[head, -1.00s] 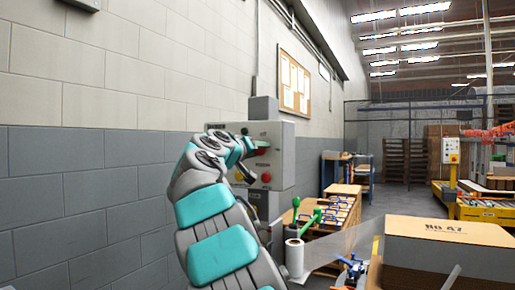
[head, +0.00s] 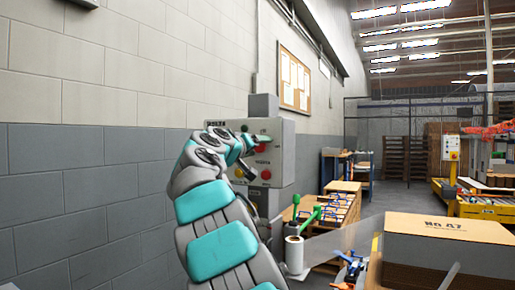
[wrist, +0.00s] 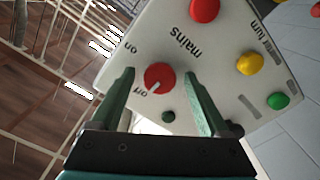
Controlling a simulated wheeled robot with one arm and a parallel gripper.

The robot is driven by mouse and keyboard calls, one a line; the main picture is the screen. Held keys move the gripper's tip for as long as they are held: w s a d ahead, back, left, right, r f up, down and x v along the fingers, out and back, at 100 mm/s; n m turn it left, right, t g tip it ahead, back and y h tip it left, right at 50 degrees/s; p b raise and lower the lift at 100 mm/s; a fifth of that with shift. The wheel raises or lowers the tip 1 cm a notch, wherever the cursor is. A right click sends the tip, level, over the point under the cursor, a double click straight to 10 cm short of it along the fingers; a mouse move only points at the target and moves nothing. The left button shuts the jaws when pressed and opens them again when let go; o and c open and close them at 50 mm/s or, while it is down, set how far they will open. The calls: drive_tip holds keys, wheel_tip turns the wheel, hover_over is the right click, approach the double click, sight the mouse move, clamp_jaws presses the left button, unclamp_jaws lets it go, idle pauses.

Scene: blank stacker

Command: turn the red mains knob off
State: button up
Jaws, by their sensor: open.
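The red mains knob (wrist: 160,76) is a round dial on a pale panel, with the word "mains" beside it. Its white pointer points toward the "off" label, away from the "on" label. My gripper (wrist: 160,80) is open, with one green finger on each side of the knob. Gaps show between the fingers and the knob, so I see no grip on it.
Another red control (wrist: 204,8), a yellow button (wrist: 249,64), a green button (wrist: 278,101) and a small dark green lamp (wrist: 168,116) are on the same panel.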

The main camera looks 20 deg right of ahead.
drive_tip(key=shift+s+a, duration=0.1)
drive_tip(key=b+v, duration=0.1)
drive_tip(key=v, duration=0.6)
drive_tip(key=shift+s+a, duration=0.15)
drive_tip(key=shift+a, duration=0.1)
